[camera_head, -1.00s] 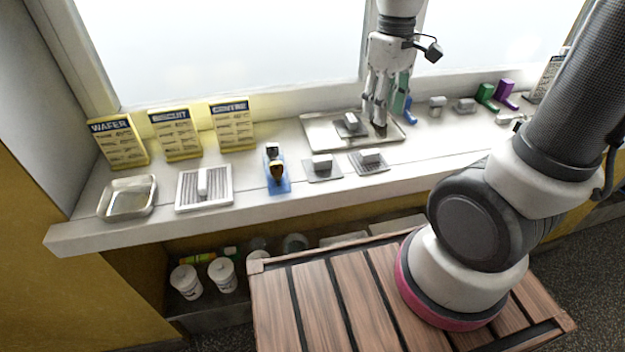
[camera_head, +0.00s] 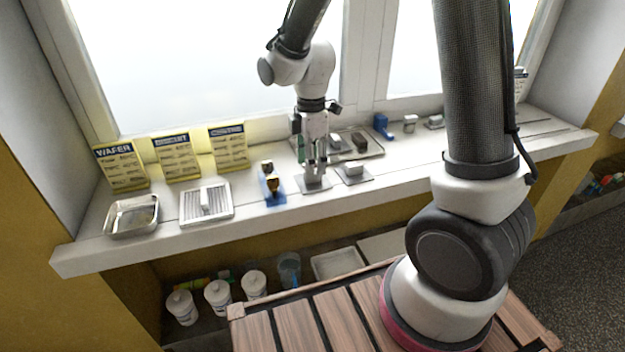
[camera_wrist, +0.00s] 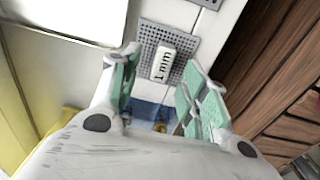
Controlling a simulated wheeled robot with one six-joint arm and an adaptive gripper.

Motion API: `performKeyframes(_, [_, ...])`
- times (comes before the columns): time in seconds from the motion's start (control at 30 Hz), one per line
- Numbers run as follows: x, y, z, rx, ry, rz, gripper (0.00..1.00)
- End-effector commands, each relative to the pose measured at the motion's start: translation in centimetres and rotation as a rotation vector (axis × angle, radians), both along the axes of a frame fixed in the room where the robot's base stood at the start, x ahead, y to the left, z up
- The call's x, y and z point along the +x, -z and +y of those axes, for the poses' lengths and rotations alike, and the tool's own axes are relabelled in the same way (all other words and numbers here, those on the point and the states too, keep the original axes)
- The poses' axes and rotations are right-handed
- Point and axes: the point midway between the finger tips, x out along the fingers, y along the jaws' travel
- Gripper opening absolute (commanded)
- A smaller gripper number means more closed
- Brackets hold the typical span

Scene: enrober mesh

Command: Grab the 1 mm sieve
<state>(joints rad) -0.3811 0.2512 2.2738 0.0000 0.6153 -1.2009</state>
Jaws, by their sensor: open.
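The 1 mm sieve, a small grey perforated plate with a white block handle labelled "1 mm", shows in the wrist view (camera_wrist: 180,38). In the head view the sieve (camera_head: 303,188) lies on the sill, largely hidden by my gripper (camera_head: 314,176). My gripper points down over it and is open. In the wrist view the green-padded fingers of my gripper (camera_wrist: 162,66) stand apart on either side of the handle, with nothing held. I cannot tell how far the fingertips are above the plate.
A similar plate with a block handle (camera_head: 353,172) lies just right. A blue stand with a brass-coloured piece (camera_head: 270,186) is close on the left. Farther left are a white ribbed tray (camera_head: 222,210) and a metal pan (camera_head: 133,216). A metal tray (camera_head: 374,150) lies behind.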

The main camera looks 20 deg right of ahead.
Motion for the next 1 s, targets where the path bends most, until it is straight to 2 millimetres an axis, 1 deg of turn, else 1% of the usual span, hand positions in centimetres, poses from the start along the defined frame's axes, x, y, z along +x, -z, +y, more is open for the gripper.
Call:
performKeyframes(0.03, [-0.2,0.9,-0.3,-0.002,0.001,0.006,0.45])
performKeyframes(0.1, [-0.3,2.1,-0.5,-0.002,0.002,0.005,0.45])
performKeyframes(0.2, [-0.2,3.3,-0.4,-0.001,0.001,0.003,0.45])
performKeyframes(0.3, [-0.2,3.8,-0.4,-0.001,0.002,0.002,0.45])
performKeyframes(0.5, [-0.2,3.8,-0.3,0.000,0.002,0.001,0.45])
performKeyframes(0.57, [-0.2,3.8,-0.3,0.000,0.002,0.001,0.34])
performKeyframes(0.6, [-0.2,3.8,-0.3,0.000,0.002,0.001,0.26])
performKeyframes(0.73, [-0.2,3.8,-0.3,0.000,0.002,0.001,0.03])
performKeyframes(0.77, [-0.2,3.8,-0.3,0.000,0.002,0.001,0.00])
performKeyframes(1.0, [-0.2,3.8,-0.3,0.000,0.002,0.001,0.00])
